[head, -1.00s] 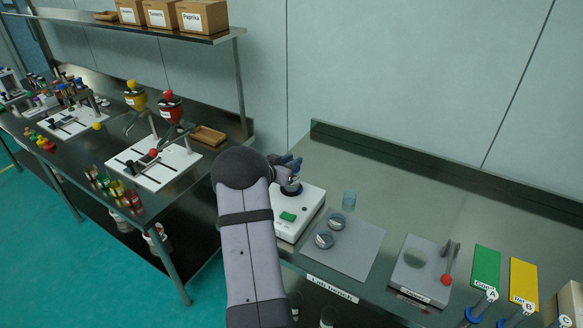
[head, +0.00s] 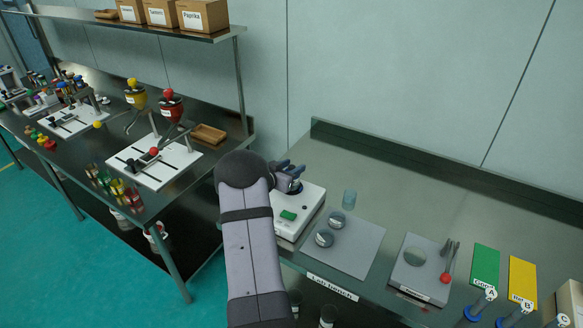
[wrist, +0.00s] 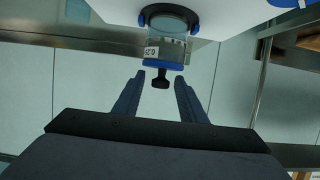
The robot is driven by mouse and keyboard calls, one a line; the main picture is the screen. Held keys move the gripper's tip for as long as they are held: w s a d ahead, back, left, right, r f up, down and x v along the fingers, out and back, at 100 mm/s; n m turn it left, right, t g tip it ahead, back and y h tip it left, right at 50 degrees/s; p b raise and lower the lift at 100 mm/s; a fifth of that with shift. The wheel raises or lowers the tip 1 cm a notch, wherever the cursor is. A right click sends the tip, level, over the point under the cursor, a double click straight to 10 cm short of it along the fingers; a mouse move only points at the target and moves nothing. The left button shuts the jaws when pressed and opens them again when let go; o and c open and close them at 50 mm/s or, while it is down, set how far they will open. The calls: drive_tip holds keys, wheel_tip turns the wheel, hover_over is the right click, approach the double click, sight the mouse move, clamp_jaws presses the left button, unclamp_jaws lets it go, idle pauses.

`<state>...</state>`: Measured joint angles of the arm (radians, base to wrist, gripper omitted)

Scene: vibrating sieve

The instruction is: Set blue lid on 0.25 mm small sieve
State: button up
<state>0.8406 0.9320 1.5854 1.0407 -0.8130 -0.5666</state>
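The small sieve, a clear cylinder (wrist: 168,48) with a label ending in .25, stands on the white sieve machine (head: 305,212). The wrist view shows it upside down. The blue lid (wrist: 160,64) with a black knob (wrist: 161,83) sits on the sieve's top end and looks level. My gripper (wrist: 160,78) is open, with one finger on each side of the knob and a visible gap to both. In the head view my gripper (head: 291,170) is just above the machine and partly hides the sieve and lid.
A scale-like plate (head: 407,278) with a red-ended tool is further right. The back of the bench is clear.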

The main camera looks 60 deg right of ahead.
drive_tip(key=shift+r, duration=0.15)
drive_tip(key=b+v, duration=0.2)
drive_tip(key=v, duration=1)
drive_tip(key=shift+b, duration=0.4)
drive_tip(key=w+a+n+t+y, duration=0.4)
drive_tip(key=w+a+n+t, duration=0.15)
drive_tip(key=w+a, duration=0.65)
drive_tip(key=w+a+f+n+t+y, duration=0.25)
drive_tip(key=a+n+y, duration=0.2)
drive_tip(key=a, duration=0.95)
drive_tip(key=s+a+f+n+g+y, duration=0.25)
drive_tip(key=s+a, duration=0.25)
drive_tip(key=a, duration=0.4)
drive_tip(key=s+a+f+n+g+y, duration=0.1)
drive_tip(key=s+a+n+y, duration=0.2)
drive_tip(key=a, duration=0.6)
drive_tip(key=s+a+n+g, duration=0.2)
drive_tip(key=s+a+g, duration=0.1)
drive_tip(key=s, duration=1.2)
drive_tip(key=shift+s+f+g, duration=0.3)
drive_tip(key=shift+f+g, duration=0.05)
drive_tip(key=shift+g, duration=0.4)
